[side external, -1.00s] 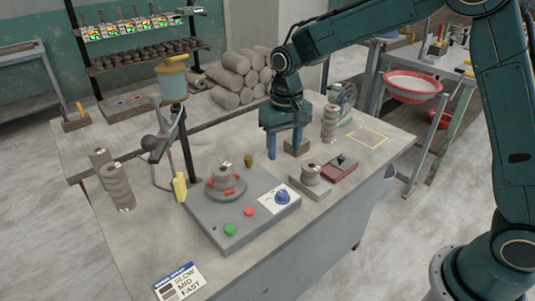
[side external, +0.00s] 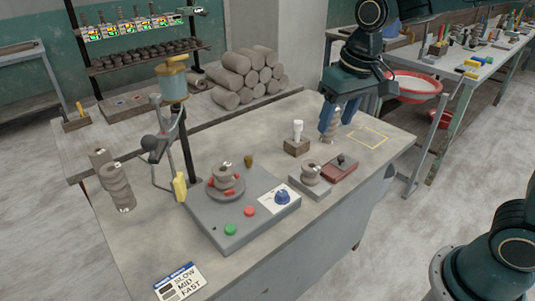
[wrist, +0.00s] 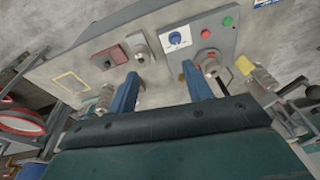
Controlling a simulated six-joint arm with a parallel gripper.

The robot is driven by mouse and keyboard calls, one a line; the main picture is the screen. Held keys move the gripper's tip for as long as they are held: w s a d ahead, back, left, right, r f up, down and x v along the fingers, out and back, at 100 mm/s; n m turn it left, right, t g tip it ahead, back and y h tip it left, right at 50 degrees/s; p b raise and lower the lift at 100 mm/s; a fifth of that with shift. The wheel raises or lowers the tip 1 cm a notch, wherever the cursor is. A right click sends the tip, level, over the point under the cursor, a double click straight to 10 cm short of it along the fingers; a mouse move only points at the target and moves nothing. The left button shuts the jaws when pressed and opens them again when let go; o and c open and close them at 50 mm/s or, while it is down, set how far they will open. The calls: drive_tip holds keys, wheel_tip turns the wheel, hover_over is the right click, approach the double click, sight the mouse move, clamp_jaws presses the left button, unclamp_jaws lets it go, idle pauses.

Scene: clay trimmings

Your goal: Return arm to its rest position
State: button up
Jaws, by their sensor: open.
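My gripper (side external: 338,128) is at the right part of the bench in the side external view. Its two blue fingers point down, spread apart, with nothing seen held between them. A stack of grey clay pieces (side external: 334,135) shows partly hidden behind the fingers. In the wrist view the gripper (wrist: 160,82) has its fingers well apart, and the clay stack (wrist: 105,96) lies outside the left finger. A wooden block (side external: 297,147) with a white upright piece (side external: 298,130) stands left of my gripper.
A grey wheel unit (side external: 250,222) carries a clay piece (side external: 227,173). Another clay piece (side external: 311,173) sits on a grey base beside a red box (side external: 340,168). A yellow outlined square (side external: 369,137) is empty. A post with a yellow-topped container (side external: 173,85) rises at the left.

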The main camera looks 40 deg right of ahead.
drive_tip(key=s+d+r+n+t, duration=0.1)
drive_tip(key=s+d+r+t, duration=0.1)
drive_tip(key=s, duration=1.5)
drive_tip(key=shift+s+d+t, duration=0.25)
drive_tip(key=shift+d+t, duration=0.45)
